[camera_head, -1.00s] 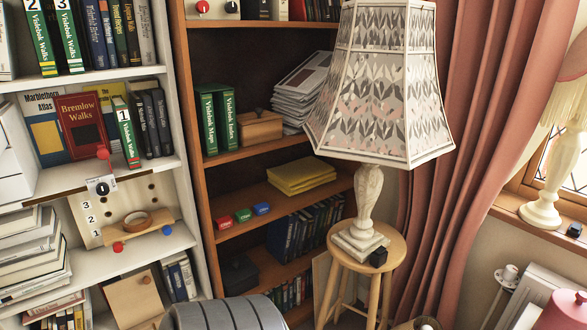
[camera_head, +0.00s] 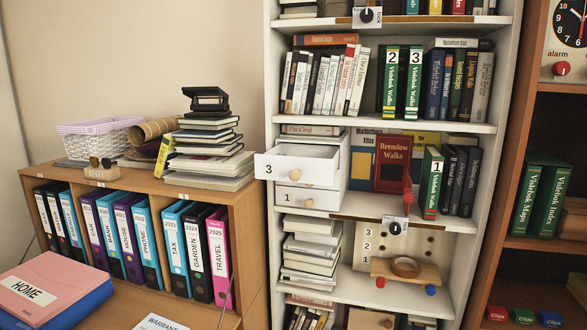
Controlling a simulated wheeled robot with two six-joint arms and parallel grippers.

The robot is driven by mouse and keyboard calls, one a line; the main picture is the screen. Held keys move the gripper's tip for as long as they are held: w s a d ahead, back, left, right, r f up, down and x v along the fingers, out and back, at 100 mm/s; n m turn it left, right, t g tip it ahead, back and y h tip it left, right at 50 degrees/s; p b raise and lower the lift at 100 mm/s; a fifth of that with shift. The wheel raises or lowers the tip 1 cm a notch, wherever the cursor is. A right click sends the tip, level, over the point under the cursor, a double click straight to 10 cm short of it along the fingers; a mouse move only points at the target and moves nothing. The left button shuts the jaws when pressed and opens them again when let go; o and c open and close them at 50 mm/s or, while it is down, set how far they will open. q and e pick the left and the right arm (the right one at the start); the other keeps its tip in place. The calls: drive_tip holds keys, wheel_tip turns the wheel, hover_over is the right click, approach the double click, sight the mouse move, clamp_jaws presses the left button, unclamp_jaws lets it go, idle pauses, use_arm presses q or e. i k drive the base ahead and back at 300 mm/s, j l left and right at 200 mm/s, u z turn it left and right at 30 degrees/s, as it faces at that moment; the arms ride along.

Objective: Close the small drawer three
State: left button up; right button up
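The small drawer three (camera_head: 275,168) is a white drawer front marked 3 with a round wooden knob. It sits in a small white drawer unit (camera_head: 332,190) on a shelf of the white bookcase, in the middle of the head view. Drawer three is pulled out toward the left and front, and its open top shows. Below it, a drawer front marked 1 (camera_head: 300,198) with a wooden knob sits further back and looks shut. No front marked 2 can be made out. Neither of my grippers is in view.
Books stand right of the drawer unit, including Bremlow Walks (camera_head: 393,163). A stack of books (camera_head: 312,250) lies below it. A low wooden cabinet (camera_head: 245,182) with binders, a basket (camera_head: 98,138) and a book pile stands left. Some free space lies before drawer three.

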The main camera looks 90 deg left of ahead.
sight(314, 164)
drive_tip(key=k+j+u, duration=0.1)
drive_tip(key=u, duration=1.75)
drive_tip(key=l+u, duration=0.15)
drive_tip(key=u, duration=0.35)
drive_tip(key=l+u, duration=0.15)
drive_tip(key=u, duration=0.3)
